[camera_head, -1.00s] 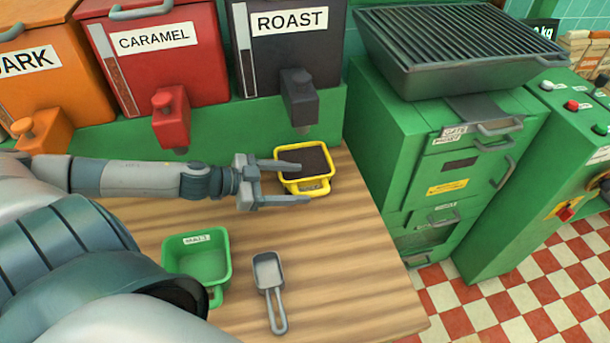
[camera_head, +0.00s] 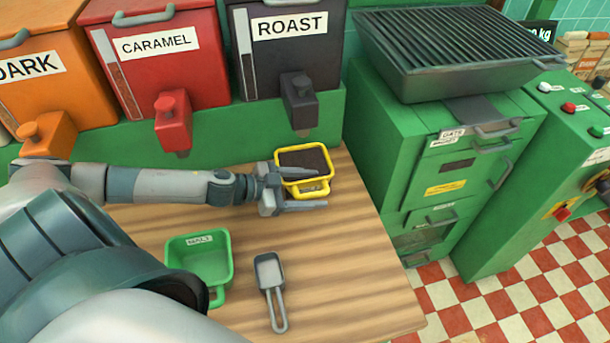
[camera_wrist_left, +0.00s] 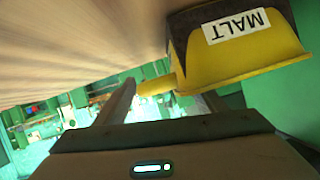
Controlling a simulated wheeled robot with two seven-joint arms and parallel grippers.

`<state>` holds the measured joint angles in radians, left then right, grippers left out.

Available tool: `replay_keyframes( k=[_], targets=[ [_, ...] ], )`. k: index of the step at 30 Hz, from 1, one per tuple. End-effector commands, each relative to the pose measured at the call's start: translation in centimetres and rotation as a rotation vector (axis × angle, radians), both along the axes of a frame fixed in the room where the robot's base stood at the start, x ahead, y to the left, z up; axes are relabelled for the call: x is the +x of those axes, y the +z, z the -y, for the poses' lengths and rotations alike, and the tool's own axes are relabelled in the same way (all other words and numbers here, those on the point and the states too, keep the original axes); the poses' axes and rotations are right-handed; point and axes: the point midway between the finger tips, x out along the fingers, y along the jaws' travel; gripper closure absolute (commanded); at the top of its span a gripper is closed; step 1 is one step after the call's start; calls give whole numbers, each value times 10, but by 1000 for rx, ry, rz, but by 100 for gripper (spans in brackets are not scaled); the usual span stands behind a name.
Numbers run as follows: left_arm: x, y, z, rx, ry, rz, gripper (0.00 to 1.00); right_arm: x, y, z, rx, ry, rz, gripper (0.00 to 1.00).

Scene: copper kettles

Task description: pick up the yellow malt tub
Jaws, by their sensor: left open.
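The yellow malt tub (camera_head: 328,182) stands on the wooden counter below the ROAST dispenser, filled with dark material. In the left wrist view the yellow tub (camera_wrist_left: 240,62) shows upside down at upper right with its MALT label and a yellow handle (camera_wrist_left: 158,86). My left gripper (camera_head: 322,190) is open at the tub's near left side. Its fingers reach along the handle side, and the handle appears between them in the wrist view. I cannot tell whether a finger touches it. My right gripper is not in view.
A green tub (camera_head: 200,262) and a grey scoop (camera_head: 270,290) lie nearer on the counter. Orange (camera_head: 45,80), red (camera_head: 160,70) and dark (camera_head: 290,50) dispensers stand behind. A green machine (camera_head: 440,170) stands right of the counter. The counter's right front is clear.

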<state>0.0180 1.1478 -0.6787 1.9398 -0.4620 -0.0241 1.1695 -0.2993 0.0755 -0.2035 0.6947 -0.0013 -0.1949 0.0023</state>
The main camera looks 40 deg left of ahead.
Motion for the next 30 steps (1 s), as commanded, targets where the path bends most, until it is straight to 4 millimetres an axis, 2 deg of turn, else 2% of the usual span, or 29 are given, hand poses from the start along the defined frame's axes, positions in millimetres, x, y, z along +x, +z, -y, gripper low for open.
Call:
replay_keyframes(
  k=[14,22,30],
  targets=[
    [0,0,0,0,0,0,36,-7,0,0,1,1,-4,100],
    [0,0,0,0,0,0,100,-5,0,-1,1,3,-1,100],
    [1,1,0,1,0,2,100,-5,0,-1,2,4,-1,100]
  ],
)
